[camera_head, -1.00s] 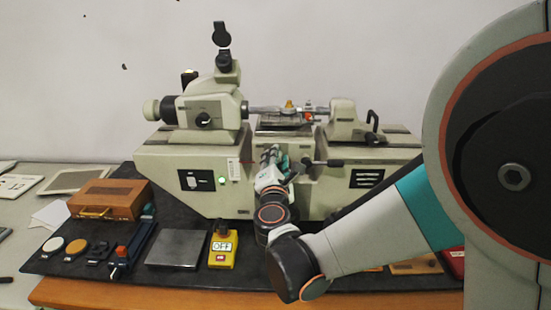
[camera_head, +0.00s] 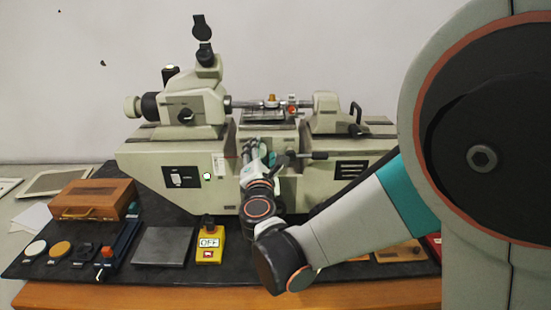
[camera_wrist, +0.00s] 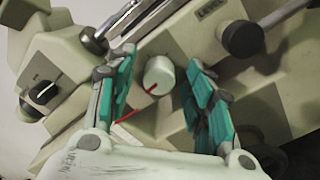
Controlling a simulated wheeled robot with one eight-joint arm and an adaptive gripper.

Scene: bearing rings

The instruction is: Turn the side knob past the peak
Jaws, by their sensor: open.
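A pale, round knob (camera_wrist: 158,73) sticks out of the cream bench machine (camera_head: 330,185) in the wrist view. It stands between the two teal-padded fingers of my gripper (camera_wrist: 161,60), which are apart, with a visible gap on each side. A thin red line runs from the knob towards the left finger. In the head view my gripper (camera_head: 262,150) is at the front of the machine, below its middle stage, and hides the knob there.
A black knob (camera_wrist: 243,38) near a "LEVEL" label is at the upper right in the wrist view. A black lever (camera_head: 312,155) sticks out right of my gripper. A yellow OFF switch box (camera_head: 210,243), grey plate (camera_head: 163,246) and wooden case (camera_head: 95,199) lie on the dark mat.

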